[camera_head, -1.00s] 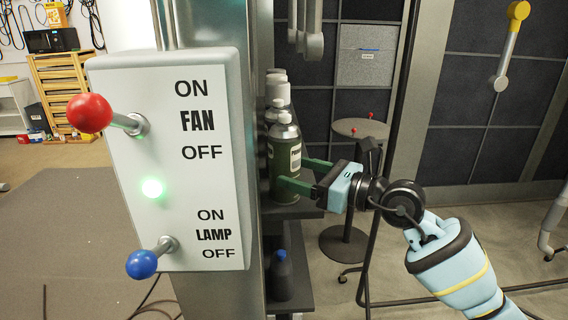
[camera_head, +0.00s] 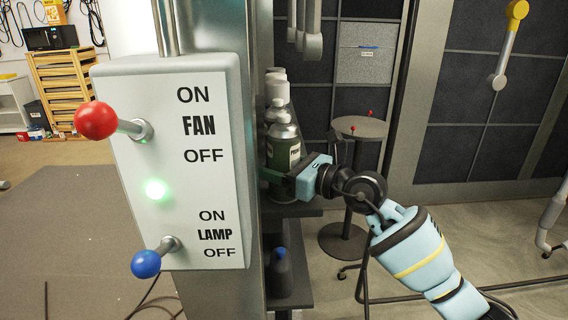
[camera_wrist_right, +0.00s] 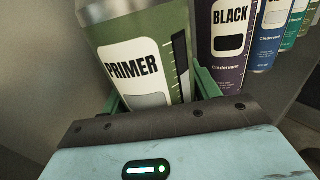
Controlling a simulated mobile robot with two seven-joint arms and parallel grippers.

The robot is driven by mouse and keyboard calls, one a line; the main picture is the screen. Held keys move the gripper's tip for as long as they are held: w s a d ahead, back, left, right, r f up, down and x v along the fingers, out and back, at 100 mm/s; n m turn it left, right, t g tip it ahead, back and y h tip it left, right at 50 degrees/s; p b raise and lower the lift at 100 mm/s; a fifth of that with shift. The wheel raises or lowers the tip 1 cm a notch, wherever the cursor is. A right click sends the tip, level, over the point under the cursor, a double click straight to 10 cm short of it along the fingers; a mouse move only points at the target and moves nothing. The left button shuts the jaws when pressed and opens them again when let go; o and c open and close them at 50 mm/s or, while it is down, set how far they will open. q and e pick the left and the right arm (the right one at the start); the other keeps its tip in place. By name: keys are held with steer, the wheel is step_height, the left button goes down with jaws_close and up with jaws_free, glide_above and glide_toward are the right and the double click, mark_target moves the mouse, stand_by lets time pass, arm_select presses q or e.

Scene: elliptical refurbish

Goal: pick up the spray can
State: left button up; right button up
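The spray can (camera_head: 284,156) is green with a white PRIMER label and stands upright at the front of a row of cans on a dark shelf. It also shows in the right wrist view (camera_wrist_right: 150,42), large and close. My right gripper (camera_wrist_right: 158,92) has one green finger on each side of this can, with the palm close to it. The fingers look spread around the can; firm contact does not show. In the head view the right gripper (camera_head: 283,181) is at the can, with its fingertips mostly hidden. My left gripper is not in view.
A purple can labelled BLACK (camera_wrist_right: 228,45) stands just right of the primer can, with several more cans beyond. A switch box (camera_head: 190,195) on a metal post is left of the shelf (camera_head: 303,211). A dark bottle (camera_head: 280,276) is below. A round table (camera_head: 360,127) stands behind.

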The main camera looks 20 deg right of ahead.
mark_target(278, 149)
steer(key=shift+r, duration=0.1)
steer(key=c, duration=0.6)
